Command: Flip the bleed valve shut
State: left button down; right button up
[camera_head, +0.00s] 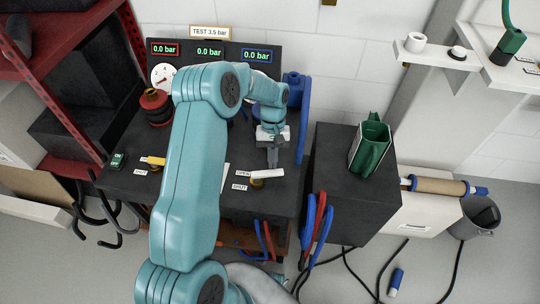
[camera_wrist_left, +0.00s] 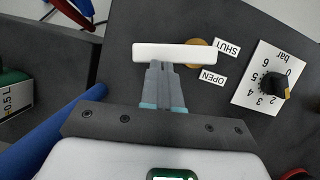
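The bleed valve's white bar lever (camera_head: 266,174) lies across its brass base (camera_head: 257,182) at the front right of the dark bench. The lever also shows in the left wrist view (camera_wrist_left: 172,53), with the SHUT label (camera_wrist_left: 228,47) and the OPEN label (camera_wrist_left: 212,78) off its right end. My left gripper (camera_head: 272,164) points at the lever's long side, left of the brass base in the wrist view. Its fingers (camera_wrist_left: 158,66) are close together, with nothing visible between them. The tips are at or nearly at the lever; contact is unclear. My right gripper is out of view.
A panel with 0.0 bar displays (camera_head: 209,52) stands at the bench back. A yellow lever (camera_head: 153,161) and a green switch (camera_head: 118,160) are at the left. A black dial (camera_wrist_left: 277,88) is beside the valve. A green can (camera_head: 369,147) stands on the dark box at right.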

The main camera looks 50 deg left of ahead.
pick_arm(q)
jog(key=shift+s+d+m+y, duration=0.2)
jog(key=shift+d+m+y, duration=0.3)
jog(key=shift+m, duration=0.5)
